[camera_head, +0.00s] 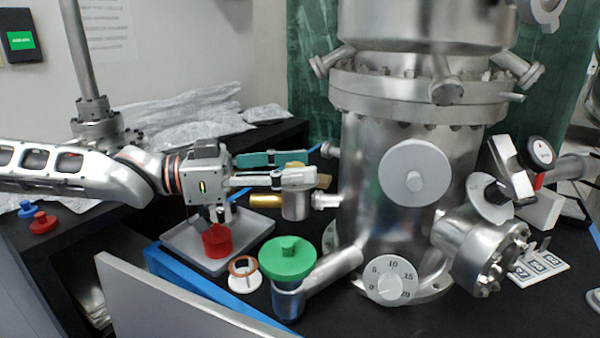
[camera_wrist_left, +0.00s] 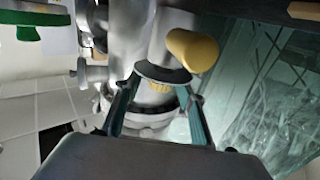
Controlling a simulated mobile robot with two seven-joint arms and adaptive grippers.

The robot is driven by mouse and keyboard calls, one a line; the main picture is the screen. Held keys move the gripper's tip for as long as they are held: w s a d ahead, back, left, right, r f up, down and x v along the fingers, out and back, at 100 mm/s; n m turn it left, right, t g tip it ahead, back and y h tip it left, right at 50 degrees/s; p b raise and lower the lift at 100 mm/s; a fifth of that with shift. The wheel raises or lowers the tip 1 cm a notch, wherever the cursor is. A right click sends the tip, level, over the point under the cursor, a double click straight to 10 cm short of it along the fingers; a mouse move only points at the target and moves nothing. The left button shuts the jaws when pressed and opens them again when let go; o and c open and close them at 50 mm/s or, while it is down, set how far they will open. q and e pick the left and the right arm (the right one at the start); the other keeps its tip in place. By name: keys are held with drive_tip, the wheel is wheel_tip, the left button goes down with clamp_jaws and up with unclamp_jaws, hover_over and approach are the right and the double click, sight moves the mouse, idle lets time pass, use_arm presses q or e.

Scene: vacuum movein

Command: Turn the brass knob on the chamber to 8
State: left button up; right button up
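The chamber (camera_head: 385,190) is a large upright steel vessel. My left gripper (camera_head: 306,168) is open at the chamber's left side, its two fingers apart. In the head view a brass knob (camera_head: 265,201) sticks out left from a short steel cylinder (camera_head: 295,207) just below the fingers. In the left wrist view the brass knob (camera_wrist_left: 192,50) is beyond and right of the open fingers (camera_wrist_left: 163,88). A dark-rimmed round part with small yellow marks shows between the fingers; contact cannot be told. A white dial (camera_head: 390,280) numbered 0 to 20 is low on the chamber. My right gripper is not in view.
A green-capped port (camera_head: 288,258) and a white ring with a copper gasket (camera_head: 244,272) stand in front. A grey tray (camera_head: 195,250) with a red knob (camera_head: 216,241) lies below my left arm. A gauge (camera_head: 541,152) is at right. Foil-wrapped parts lie behind.

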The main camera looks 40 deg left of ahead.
use_arm(q)
drive_tip(key=shift+r, duration=0.1)
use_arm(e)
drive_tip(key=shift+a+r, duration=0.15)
use_arm(q)
drive_tip(key=c, duration=1.1)
drive_tip(key=shift+w+f+g, duration=0.1)
drive_tip(key=shift+f+g, duration=0.1)
drive_tip(key=shift+g, duration=0.1)
drive_tip(key=shift+c, duration=0.2)
drive_tip(key=shift+m+g+h+b, duration=0.3)
drive_tip(key=shift+m+g+h, duration=0.1)
drive_tip(key=shift+m+h, duration=0.2)
drive_tip(key=shift+r+g, duration=0.1)
drive_tip(key=shift+g, duration=0.2)
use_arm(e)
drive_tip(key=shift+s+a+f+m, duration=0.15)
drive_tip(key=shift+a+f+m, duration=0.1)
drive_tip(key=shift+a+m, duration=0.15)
use_arm(q)
drive_tip(key=o, duration=1.1)
drive_tip(key=shift+o, duration=0.2)
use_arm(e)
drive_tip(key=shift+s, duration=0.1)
